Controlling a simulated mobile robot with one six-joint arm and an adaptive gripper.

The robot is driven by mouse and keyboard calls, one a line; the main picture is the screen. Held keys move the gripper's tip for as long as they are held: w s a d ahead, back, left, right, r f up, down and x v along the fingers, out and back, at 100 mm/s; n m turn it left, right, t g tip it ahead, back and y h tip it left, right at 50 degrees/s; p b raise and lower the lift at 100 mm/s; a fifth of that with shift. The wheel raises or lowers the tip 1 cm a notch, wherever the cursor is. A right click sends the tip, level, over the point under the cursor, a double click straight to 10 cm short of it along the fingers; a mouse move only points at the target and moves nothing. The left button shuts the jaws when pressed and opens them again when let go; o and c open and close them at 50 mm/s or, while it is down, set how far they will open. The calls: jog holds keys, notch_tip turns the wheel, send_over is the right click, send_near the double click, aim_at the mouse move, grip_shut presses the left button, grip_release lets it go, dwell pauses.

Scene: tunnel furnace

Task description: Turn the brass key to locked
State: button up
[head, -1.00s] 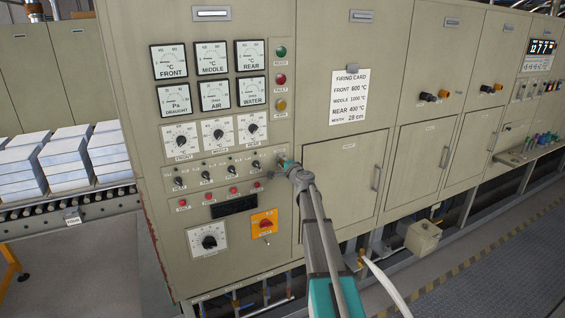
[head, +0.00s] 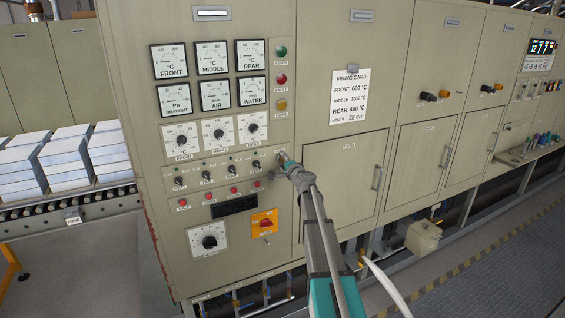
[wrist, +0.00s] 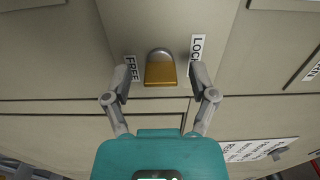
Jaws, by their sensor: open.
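The brass key (wrist: 161,73) shows in the wrist view as a gold block with a rounded grey top, set on the beige panel. A FREE label (wrist: 132,68) is to its left and a LOCK label (wrist: 194,53) is to its right. The key stands about midway between them. My gripper (wrist: 163,82) is open, one finger on each side of the key, with visible gaps. In the head view my gripper (head: 283,160) is close to the control cabinet at the right end of the switch row, and it hides the key there.
Several black switches (head: 206,176) and red buttons (head: 208,197) lie left of my gripper on the cabinet. An orange plate with a red knob (head: 265,223) is below. A closed cabinet door (head: 343,185) is to the right.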

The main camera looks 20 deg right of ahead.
jog(key=s, duration=1.1)
jog(key=shift+s+d, duration=0.15)
jog(key=shift+d, duration=0.05)
jog(key=s+a+f+n+g+y, duration=0.2)
jog(key=s+a+f+n+g, duration=0.15)
jog(key=a, duration=0.45)
jog(key=s+a+f+n+g+y, duration=0.2)
jog(key=s+a+f+n, duration=0.15)
jog(key=a, duration=0.45)
jog(key=s+a+f+n+g+y, duration=0.25)
jog(key=a+f+n, duration=0.2)
jog(key=a, duration=0.25)
jog(key=s+a+f+n+g+h, duration=0.1)
jog(key=s+f+n+g+h, duration=0.1)
jog(key=s, duration=0.5)
jog(key=s+a+f+n+g+h+b, duration=0.1)
jog(key=s+a+f+n+g+h, duration=0.1)
jog(key=s, duration=0.4)
jog(key=s+a+f+n+g+h, duration=0.1)
jog(key=s+f+n+g+h, duration=0.1)
jog(key=s+g, duration=0.4)
notch_tip(320, 180, down, 3)
jog(key=shift+s+a+r+h, duration=0.2)
jog(key=shift+s+a+h, duration=0.1)
jog(key=shift+s+h, duration=0.4)
